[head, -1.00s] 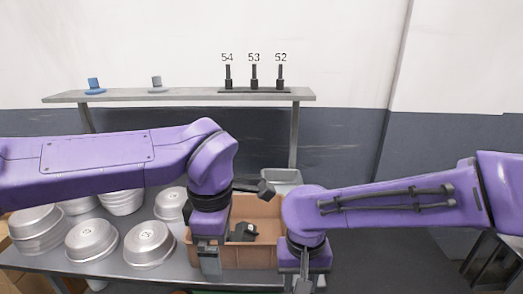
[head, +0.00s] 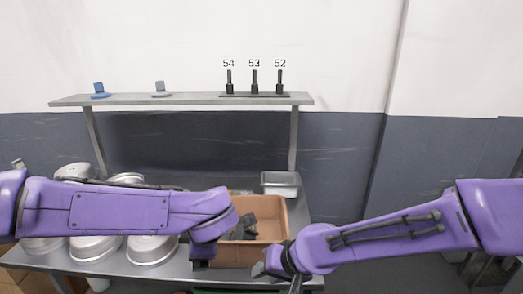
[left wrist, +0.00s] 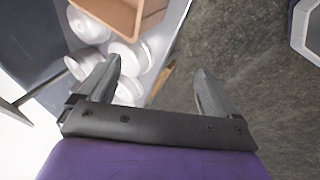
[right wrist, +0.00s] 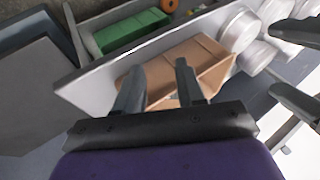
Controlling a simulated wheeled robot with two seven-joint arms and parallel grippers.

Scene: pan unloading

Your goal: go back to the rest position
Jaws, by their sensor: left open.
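My left gripper (left wrist: 155,75) is open and empty in the left wrist view, its fingers wide apart over the floor beside the table. In the head view it is mostly hidden at the end of my left arm. My right gripper (right wrist: 158,68) is open and empty in the right wrist view, with the cardboard box beyond its fingertips. In the head view the right gripper (head: 296,284) shows partly at the bottom edge, near the table's front right. The fingers of my left gripper also show at the right edge of the right wrist view.
The brown box (head: 273,205) stands on the table (head: 112,262) with dark parts inside. Several metal pans (head: 150,250) are at left, partly behind my left arm. A metal container (head: 281,183) stands behind the box. A shelf (head: 190,99) runs along the back. A green bin (right wrist: 128,30) sits below.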

